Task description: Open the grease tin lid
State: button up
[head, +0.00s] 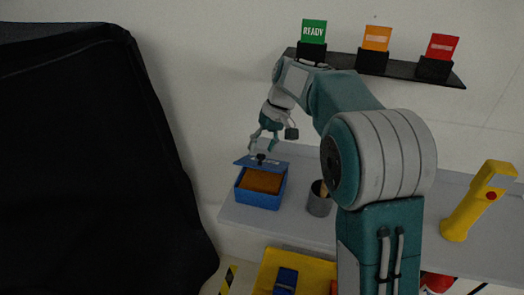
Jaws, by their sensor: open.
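The grease tin (258,199) is a blue open-topped box on the grey table. Its brown-orange contents show at the front. The blue lid (247,163) is over the back of the tin, with a black knob (261,157) and a small pale label. I cannot tell if it is tilted up or slid back. My gripper (263,146) points down with its fingers apart, just above the knob. I cannot tell if a fingertip touches the lid.
A grey cup (319,200) stands right of the tin, partly behind my arm. A yellow tool (474,205) stands at the right. A black-covered cart (95,170) fills the left. A wall shelf (402,70) with green, orange and red cards is behind. A yellow tray (312,272) is below.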

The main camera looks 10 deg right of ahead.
notch_tip(320, 180, up, 8)
dwell(0.4)
